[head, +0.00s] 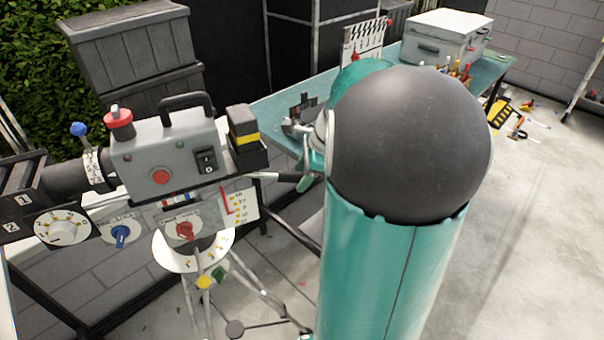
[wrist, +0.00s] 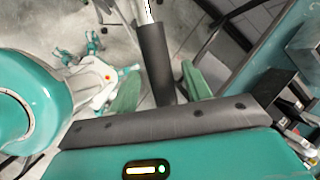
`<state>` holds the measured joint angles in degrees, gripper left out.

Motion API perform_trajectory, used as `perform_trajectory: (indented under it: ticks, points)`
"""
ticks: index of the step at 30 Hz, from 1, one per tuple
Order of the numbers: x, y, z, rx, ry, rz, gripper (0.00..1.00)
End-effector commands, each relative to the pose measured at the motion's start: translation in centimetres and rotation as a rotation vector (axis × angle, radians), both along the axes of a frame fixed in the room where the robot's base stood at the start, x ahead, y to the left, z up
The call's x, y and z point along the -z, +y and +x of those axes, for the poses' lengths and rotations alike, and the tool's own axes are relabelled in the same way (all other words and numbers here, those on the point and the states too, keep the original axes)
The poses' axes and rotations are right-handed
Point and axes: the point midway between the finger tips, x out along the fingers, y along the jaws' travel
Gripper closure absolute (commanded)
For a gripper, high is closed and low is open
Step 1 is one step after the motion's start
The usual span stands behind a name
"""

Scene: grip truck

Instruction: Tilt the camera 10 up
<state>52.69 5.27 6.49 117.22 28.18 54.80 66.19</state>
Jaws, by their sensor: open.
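The grey film camera (head: 165,150) stands at the left of the head view, its dark lens (head: 72,180) pointing left. It has a red button, a black top handle and several dials below. It sits on a tripod (head: 215,285). My gripper (head: 306,170) is right of the camera, partly hidden by my arm. In the wrist view my gripper (wrist: 160,72) is open, with green fingers on both sides of a dark handle grip (wrist: 155,60) on a silver rod. The grip runs between the fingers in the picture; I see no contact. Its lower end is hidden at the palm.
A teal table (head: 385,75) behind holds a clapperboard (head: 362,45), a white case (head: 445,38) and tools. Dark crates (head: 130,45) stand at the back left. Scattered items (head: 515,115) lie on the floor at right. The floor at lower right is clear.

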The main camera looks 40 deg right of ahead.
Motion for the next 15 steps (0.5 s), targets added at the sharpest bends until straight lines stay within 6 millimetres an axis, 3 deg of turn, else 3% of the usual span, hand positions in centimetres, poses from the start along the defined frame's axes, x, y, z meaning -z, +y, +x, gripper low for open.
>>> perform_trajectory:
  ticks: [10, 15]
  points:
    - [0.44, 0.11, 0.28, 0.000, 0.000, 0.000, 0.53]
    - [0.42, 0.11, 0.26, 0.000, 0.000, 0.000, 0.87]
